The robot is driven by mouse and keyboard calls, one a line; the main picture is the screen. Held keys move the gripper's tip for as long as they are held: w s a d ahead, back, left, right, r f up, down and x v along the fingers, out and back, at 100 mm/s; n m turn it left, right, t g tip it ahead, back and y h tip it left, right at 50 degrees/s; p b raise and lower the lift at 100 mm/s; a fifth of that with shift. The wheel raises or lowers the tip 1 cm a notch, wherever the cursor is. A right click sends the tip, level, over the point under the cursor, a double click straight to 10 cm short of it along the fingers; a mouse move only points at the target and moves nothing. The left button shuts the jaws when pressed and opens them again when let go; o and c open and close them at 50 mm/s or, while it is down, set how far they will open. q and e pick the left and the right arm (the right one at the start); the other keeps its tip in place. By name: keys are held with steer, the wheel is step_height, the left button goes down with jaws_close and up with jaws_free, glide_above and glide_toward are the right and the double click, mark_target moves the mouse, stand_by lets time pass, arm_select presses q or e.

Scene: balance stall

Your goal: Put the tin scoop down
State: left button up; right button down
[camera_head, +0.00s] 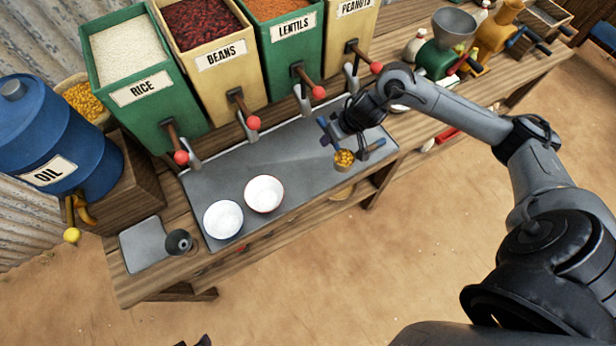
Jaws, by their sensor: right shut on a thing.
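The tin scoop (344,167) is a small round cup with yellow-orange grains in it, at the right part of the grey metal tray (290,150). My right gripper (349,146) is shut on it, reaching in from the right; the fingers and wrist hide the scoop's handle. The scoop is over or close to the tray's front edge; I cannot tell whether it touches the tray.
Two white bowls (264,194) (223,219) stand on the tray's left part. Bins of rice (140,70), beans (215,50), lentils (290,30) and peanuts (350,25) with red-knobbed levers line the back. The tray's middle is clear. A blue oil drum (60,130) stands left.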

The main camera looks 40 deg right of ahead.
steer(key=w+a+f+b, duration=0.1)
steer(key=w+a+f, duration=0.1)
steer(key=f, duration=0.1)
steer(key=w+a+f+b, duration=0.1)
steer(key=w+a+f, duration=0.1)
steer(key=a+f, duration=0.1)
steer(key=w+a+f+b, duration=0.1)
steer(key=w+a+f, duration=0.1)
steer(key=w+f, duration=0.1)
steer(key=shift+a, duration=0.35)
steer(key=shift+s+f+b, duration=0.1)
steer(key=shift+f+b, duration=0.95)
steer(key=shift+f, duration=0.95)
arm_select(q)
step_height(320, 180, down, 6)
steer(key=shift+a+r, duration=0.1)
arm_select(e)
steer(key=c, duration=0.9)
jaws_free()
steer(key=shift+f, duration=0.1)
